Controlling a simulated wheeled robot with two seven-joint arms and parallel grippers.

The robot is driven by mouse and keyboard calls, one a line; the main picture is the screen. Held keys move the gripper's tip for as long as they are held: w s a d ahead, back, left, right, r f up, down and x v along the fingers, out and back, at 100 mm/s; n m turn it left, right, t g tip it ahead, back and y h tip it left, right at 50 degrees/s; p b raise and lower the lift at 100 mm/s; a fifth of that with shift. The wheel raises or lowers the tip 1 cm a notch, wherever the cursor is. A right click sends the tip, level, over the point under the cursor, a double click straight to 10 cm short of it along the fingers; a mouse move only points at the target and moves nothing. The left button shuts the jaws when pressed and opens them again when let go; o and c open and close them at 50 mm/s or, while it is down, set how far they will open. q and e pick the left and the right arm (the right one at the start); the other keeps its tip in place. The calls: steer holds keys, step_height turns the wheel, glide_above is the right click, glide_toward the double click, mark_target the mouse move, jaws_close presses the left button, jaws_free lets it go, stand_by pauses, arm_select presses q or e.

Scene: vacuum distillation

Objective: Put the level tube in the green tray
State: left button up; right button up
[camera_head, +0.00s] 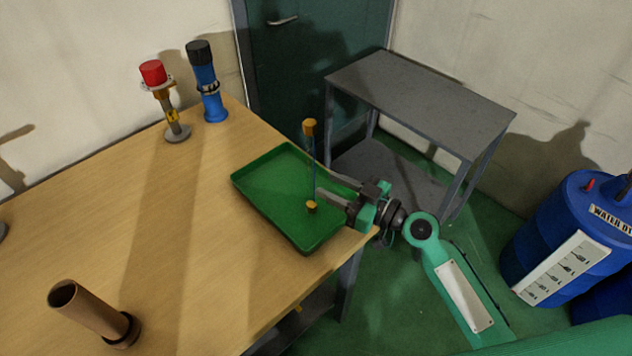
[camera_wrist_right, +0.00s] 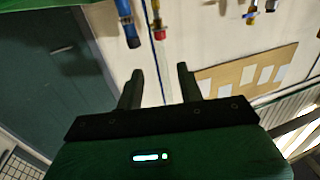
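The level tube (camera_head: 313,168) is a thin upright rod with a brass-coloured fitting at each end. It shows over the green tray (camera_head: 262,212), which lies at the table's right corner. I cannot tell whether its lower end touches the tray floor. My right gripper (camera_head: 324,185) reaches in from the right over the tray's edge, its fingertips close beside the tube. Its two fingers stand apart in the head view, and the wrist view (camera_wrist_right: 160,82) also shows a clear gap between them. My left gripper is not in view.
A red-topped fitting (camera_head: 153,73) and a blue cylinder with a black cap (camera_head: 203,75) stand at the table's back. A grey side table (camera_head: 420,95) and blue drums (camera_head: 560,235) are to the right.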

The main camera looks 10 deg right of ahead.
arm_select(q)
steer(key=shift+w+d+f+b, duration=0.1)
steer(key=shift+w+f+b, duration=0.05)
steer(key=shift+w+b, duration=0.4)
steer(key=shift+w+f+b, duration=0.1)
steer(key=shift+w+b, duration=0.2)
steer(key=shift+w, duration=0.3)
arm_select(e)
steer(key=shift+v, duration=2.85)
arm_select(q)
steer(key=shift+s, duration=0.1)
